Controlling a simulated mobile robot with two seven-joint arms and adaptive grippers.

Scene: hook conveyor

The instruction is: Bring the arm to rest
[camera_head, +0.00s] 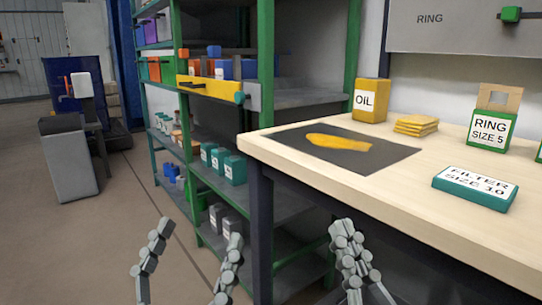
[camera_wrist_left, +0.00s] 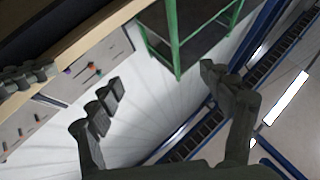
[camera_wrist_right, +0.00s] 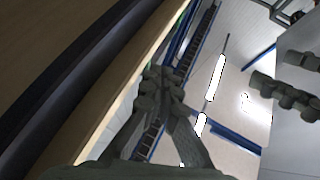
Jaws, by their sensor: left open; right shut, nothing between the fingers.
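My left gripper (camera_head: 192,250) is low in the head view, in front of the green shelf rack, with its fingers spread and nothing between them. Its fingers also stand apart in the left wrist view (camera_wrist_left: 165,95). My right gripper (camera_head: 348,240) is in front of the workbench's front edge, below the tabletop, with its fingers together and empty. The right wrist view also shows its fingers (camera_wrist_right: 160,90) meeting. Neither gripper appears to touch anything. The arms behind the grippers are mostly out of the head view.
The wooden workbench (camera_head: 460,238) at right carries a dark mat (camera_head: 290,138) with a yellow cloth, a yellow oil box (camera_head: 370,100), a ring box (camera_head: 488,130) and a teal filter box (camera_head: 475,188). A green shelf rack (camera_head: 265,50) stands behind. Open floor (camera_head: 110,240) lies at left.

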